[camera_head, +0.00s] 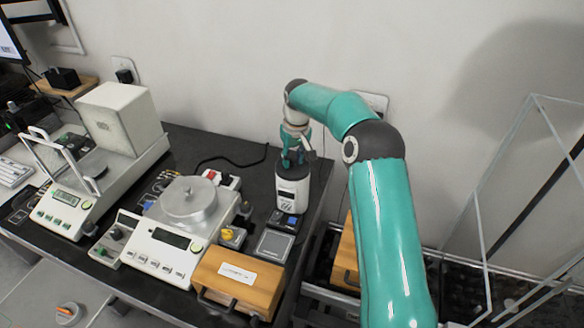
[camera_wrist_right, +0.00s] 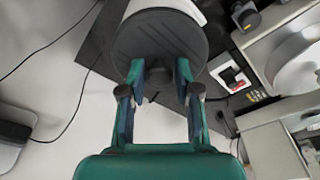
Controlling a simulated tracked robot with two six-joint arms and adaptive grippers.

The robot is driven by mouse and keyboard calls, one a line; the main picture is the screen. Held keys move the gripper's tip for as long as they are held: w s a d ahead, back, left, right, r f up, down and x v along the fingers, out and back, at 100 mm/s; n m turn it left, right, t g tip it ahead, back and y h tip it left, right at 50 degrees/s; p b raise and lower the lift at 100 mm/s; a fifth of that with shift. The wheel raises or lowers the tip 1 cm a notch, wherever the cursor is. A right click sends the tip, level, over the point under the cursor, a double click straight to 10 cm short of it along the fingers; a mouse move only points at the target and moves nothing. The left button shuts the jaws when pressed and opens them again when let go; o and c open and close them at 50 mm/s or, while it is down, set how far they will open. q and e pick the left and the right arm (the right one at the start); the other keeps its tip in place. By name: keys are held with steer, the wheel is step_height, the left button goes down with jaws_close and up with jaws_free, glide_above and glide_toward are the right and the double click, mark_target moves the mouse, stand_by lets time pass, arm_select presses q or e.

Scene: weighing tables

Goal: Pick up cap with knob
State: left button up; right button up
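A dark round cap with a knob (camera_wrist_right: 158,42) sits on top of a white cylindrical device (camera_head: 290,192). Its knob (camera_wrist_right: 158,76) stands between the fingertips in the right wrist view. My right gripper (camera_wrist_right: 160,72) is open, with one finger on each side of the knob and narrow gaps showing. In the head view my right gripper (camera_head: 293,160) is just above the device, pointing down, and it hides much of the cap. My left gripper is in neither view.
A scale with a round silver pan cover (camera_head: 188,200) stands left of the device. A wooden box (camera_head: 238,278) is at the table's front. A black cable (camera_head: 235,162) runs behind, near the wall.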

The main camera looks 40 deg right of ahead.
jaws_close()
steer(key=shift+r, duration=0.15)
